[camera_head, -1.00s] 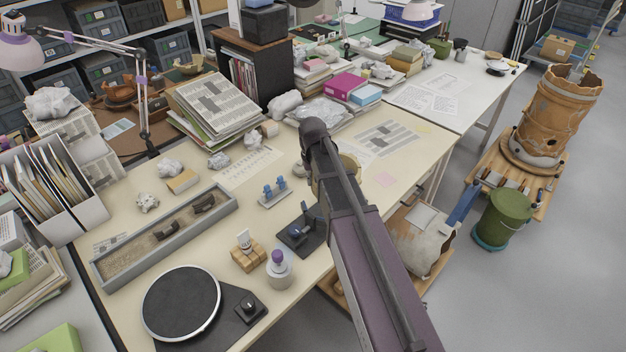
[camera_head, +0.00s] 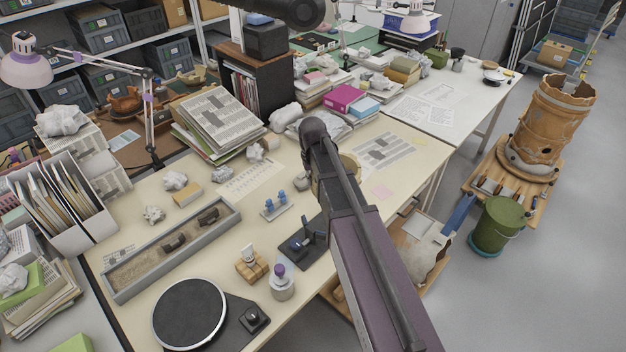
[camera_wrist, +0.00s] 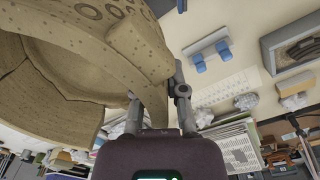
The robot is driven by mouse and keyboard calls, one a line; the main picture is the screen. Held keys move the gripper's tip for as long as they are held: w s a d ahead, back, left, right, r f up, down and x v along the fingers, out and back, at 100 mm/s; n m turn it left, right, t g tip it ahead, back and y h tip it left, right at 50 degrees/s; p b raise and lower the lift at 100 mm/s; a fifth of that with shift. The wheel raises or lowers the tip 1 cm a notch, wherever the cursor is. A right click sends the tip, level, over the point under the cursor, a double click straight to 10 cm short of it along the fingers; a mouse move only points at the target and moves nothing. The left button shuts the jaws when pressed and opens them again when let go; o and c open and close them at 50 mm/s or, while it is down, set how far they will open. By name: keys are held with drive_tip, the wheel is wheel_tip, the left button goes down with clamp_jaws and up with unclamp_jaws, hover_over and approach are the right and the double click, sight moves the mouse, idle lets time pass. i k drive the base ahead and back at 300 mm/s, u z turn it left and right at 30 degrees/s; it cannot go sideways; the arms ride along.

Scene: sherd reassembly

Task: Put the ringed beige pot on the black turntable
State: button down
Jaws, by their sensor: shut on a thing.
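The ringed beige pot (camera_wrist: 75,60) fills the upper left of the wrist view, with stamped rings and small dots on its wall. It is tilted in that view and I look partly into its hollow. My gripper (camera_wrist: 157,98) is shut on its wall, one finger on each side. In the head view my arm hides the gripper and most of the pot; a small beige part (camera_head: 351,168) shows beside the arm. The black turntable (camera_head: 190,313) lies at the front left of the table, its round top empty. It is out of the wrist view.
A long grey sand tray (camera_head: 125,293) with dark sherds lies behind the turntable. A purple-capped bottle (camera_head: 282,286), a wooden block holder (camera_head: 251,266) and a black stand (camera_head: 303,245) are right of it. Blue-pegged holder (camera_head: 275,207) and crumpled papers lie farther back.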

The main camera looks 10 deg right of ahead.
sight(188, 310)
drive_tip(key=u, duration=2.1)
drive_tip(key=k, duration=0.3)
drive_tip(key=u, duration=0.1)
